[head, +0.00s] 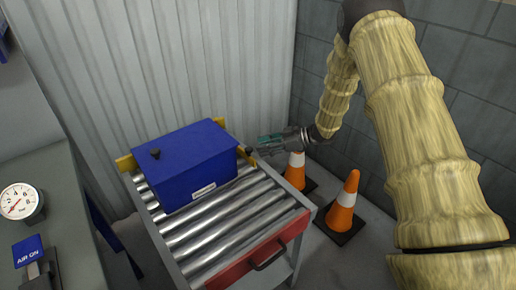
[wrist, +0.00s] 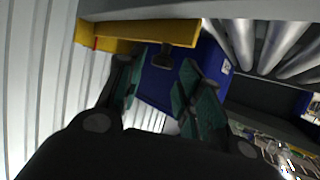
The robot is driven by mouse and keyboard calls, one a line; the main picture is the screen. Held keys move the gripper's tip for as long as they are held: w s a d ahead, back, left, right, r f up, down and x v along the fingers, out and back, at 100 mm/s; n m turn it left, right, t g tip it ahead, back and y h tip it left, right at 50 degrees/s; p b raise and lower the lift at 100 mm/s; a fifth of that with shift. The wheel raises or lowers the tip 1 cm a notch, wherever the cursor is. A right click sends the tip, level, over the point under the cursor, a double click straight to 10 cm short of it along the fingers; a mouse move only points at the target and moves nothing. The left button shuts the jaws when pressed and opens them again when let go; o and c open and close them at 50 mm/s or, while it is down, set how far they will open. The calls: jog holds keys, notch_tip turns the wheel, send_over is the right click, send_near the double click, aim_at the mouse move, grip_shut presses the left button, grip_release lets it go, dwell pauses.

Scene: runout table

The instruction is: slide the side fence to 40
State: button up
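The yellow side fence (wrist: 150,32) crosses the upper left of the wrist view, with a dark knob (wrist: 162,57) below its edge. In the head view, a yellow piece of it (head: 244,155) shows at the right of the blue box (head: 195,165). My gripper (head: 256,148) is at that right side, above the table's edge. In the wrist view my gripper (wrist: 163,72) is open, its green-padded fingers apart with the knob between or just beyond their tips. I cannot tell whether they touch it. No scale or 40 mark can be read.
The blue box rests on the roller table (head: 235,222), whose front has a red panel (head: 255,262). Two orange cones (head: 342,208) stand right of it, beneath my arm. A pale corrugated wall is behind. A bench with a gauge (head: 20,202) stands at left. Front rollers are clear.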

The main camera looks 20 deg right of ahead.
jog(key=v, duration=0.8)
jog(key=shift+d+r, duration=0.2)
jog(key=shift+d, duration=0.1)
jog(key=shift+s, duration=0.1)
